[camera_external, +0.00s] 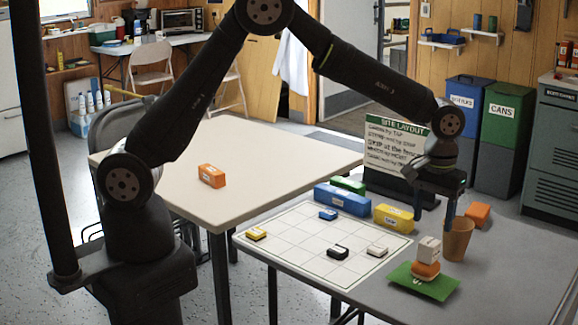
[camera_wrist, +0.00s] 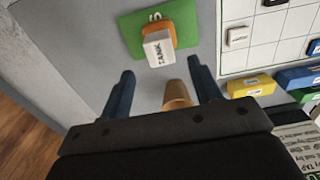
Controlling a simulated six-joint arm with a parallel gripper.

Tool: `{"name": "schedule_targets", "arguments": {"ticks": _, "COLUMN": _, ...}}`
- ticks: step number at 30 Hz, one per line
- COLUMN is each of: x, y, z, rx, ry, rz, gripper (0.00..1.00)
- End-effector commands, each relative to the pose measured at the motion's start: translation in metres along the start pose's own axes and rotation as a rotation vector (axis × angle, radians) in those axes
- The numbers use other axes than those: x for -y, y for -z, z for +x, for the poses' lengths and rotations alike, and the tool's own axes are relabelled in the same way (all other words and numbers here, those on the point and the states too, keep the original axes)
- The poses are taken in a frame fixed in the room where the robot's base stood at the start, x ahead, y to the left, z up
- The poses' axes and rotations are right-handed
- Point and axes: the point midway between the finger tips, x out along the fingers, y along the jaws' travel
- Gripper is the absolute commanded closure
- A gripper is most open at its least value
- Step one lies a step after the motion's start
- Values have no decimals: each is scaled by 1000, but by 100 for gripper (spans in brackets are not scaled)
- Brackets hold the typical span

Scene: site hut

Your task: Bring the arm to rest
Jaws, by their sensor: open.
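My gripper (camera_external: 432,212) is open and empty, pointing down above the grey table near the brown cup (camera_external: 457,240). In the wrist view its two fingers (camera_wrist: 160,67) are spread wide, with the cup (camera_wrist: 178,95) showing between them, lower down. A white block (camera_external: 429,249) labelled TANK sits on an orange block (camera_external: 425,270) on the green mat (camera_external: 445,290). The same white block (camera_wrist: 158,48) shows beyond the fingers in the wrist view. No contact shows between my gripper and the stack.
The white grid sheet (camera_external: 300,240) carries several small pieces. A blue block (camera_external: 342,200), green block (camera_external: 349,185) and yellow block (camera_external: 394,217) stand behind it, near the sign (camera_external: 396,140). An orange block (camera_external: 478,215) is beside the cup. Another orange block (camera_external: 212,176) lies on the mostly clear beige table (camera_external: 270,160).

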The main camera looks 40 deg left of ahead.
Motion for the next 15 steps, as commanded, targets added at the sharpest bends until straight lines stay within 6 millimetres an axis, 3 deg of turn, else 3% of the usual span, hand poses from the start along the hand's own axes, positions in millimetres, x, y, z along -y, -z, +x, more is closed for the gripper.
{"name": "schedule_targets", "arguments": {"ticks": 11, "x": 0, "y": -1, "z": 78, "rx": 2, "ry": 2, "rz": 0, "gripper": 42}}
{"name": "schedule_targets", "arguments": {"ticks": 12, "x": 0, "y": 0, "z": 81, "rx": 0, "ry": -1, "rz": 0, "gripper": 42}}
{"name": "schedule_targets", "arguments": {"ticks": 15, "x": -1, "y": 1, "z": 53, "rx": -4, "ry": -5, "rz": 0, "gripper": 42}}
